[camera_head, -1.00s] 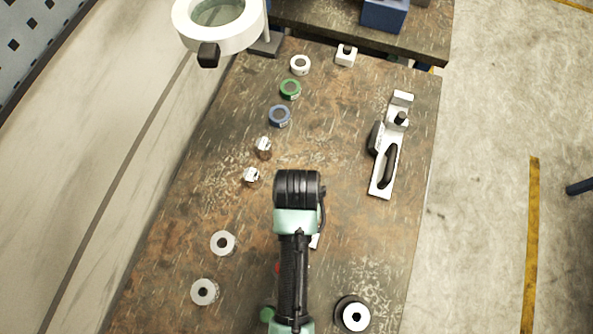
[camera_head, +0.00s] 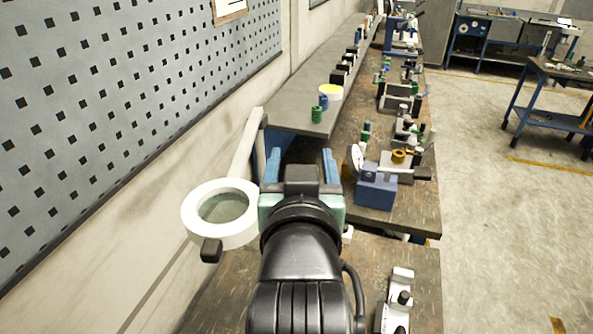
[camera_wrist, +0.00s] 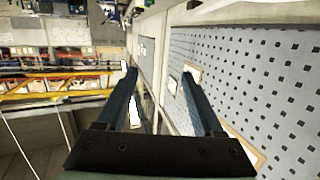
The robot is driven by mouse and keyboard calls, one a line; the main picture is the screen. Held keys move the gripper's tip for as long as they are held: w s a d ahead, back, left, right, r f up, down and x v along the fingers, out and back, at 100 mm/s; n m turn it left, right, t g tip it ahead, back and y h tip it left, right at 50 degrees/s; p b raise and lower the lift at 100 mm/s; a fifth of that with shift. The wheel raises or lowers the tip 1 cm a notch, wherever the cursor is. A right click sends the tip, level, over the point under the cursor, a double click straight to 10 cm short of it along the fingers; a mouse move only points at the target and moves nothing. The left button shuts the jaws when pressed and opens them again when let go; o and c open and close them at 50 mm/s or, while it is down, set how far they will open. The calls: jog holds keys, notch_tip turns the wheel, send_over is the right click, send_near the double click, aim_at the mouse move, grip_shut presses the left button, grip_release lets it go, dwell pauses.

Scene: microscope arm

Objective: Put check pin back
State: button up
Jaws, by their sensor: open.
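My gripper (camera_head: 301,160) is raised in the middle of the head view, its two blue fingers spread apart and pointing away from me. In the wrist view the open fingers (camera_wrist: 158,76) have nothing between them. I cannot single out the check pin in either view; the parts on the far benches are too small to tell. A blue block fixture (camera_head: 377,190) stands on the bench to the right of my gripper, with a gold-coloured ring (camera_head: 399,156) near it.
A white ring magnifier (camera_head: 248,236) stands close left of my gripper. A pale toggle clamp (camera_head: 402,275) is on the near bench, lower right. A raised grey shelf (camera_head: 290,118) carries green and blue cylinders. A perforated wall panel (camera_head: 130,90) is at left. Open floor (camera_head: 500,220) lies at right.

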jog(key=s+r+t, duration=0.3)
jog(key=s+r, duration=0.1)
jog(key=r, duration=0.5)
jog(key=s+r+t, duration=0.4)
jog(key=r, duration=0.5)
jog(key=s+r+t, duration=0.4)
jog(key=r, duration=0.6)
jog(key=shift+a, duration=0.35)
notch_tip(320, 180, down, 3)
jog(key=b, duration=0.2)
jog(key=shift+b, duration=0.4)
jog(key=shift+r, duration=0.2)
